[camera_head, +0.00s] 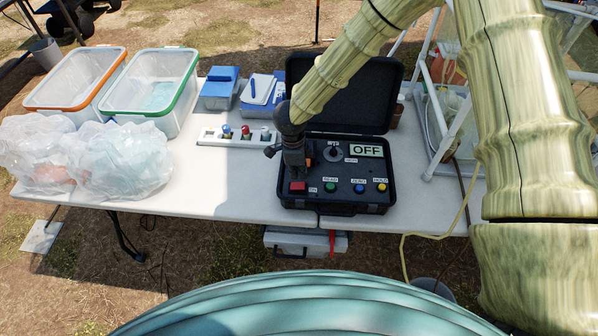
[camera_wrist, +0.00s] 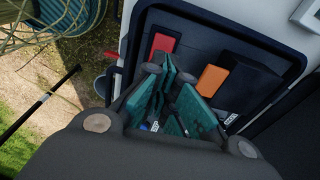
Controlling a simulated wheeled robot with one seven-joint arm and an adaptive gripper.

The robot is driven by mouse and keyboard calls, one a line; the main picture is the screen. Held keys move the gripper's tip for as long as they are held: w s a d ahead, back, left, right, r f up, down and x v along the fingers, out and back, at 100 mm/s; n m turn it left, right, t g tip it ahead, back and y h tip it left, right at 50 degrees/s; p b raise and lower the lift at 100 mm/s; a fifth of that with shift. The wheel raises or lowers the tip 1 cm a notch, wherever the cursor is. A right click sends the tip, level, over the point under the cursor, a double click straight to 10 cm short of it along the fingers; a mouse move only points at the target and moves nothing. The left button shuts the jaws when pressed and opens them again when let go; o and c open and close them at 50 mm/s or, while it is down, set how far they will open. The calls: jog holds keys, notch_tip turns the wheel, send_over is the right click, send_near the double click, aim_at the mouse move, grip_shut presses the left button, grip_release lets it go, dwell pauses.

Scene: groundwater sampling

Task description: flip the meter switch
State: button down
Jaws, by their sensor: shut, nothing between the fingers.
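The meter is a black case (camera_head: 345,200) with its lid open on the table. Its display (camera_head: 367,151) reads OFF. A red switch (camera_head: 298,187) sits at the panel's front left, and it also shows in the wrist view (camera_wrist: 161,44). My gripper (camera_head: 294,168) is shut and empty, low over the left part of the panel, just behind the red switch. In the wrist view my fingers (camera_wrist: 172,82) are between the red switch and an orange part (camera_wrist: 212,80). I cannot tell whether they touch the panel.
Green (camera_head: 330,187), blue (camera_head: 359,188) and yellow (camera_head: 381,187) buttons line the panel front, with a dial (camera_head: 333,152) behind. A white rack (camera_head: 236,136) of coloured-top items stands left. The table front is clear.

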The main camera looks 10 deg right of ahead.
aim_at(293, 186)
notch_tip(293, 186, up, 10)
jog(key=a+b, duration=0.1)
jog(key=b, duration=0.2)
jog(key=shift+w+a+f, duration=0.2)
jog(key=shift+a, duration=0.2)
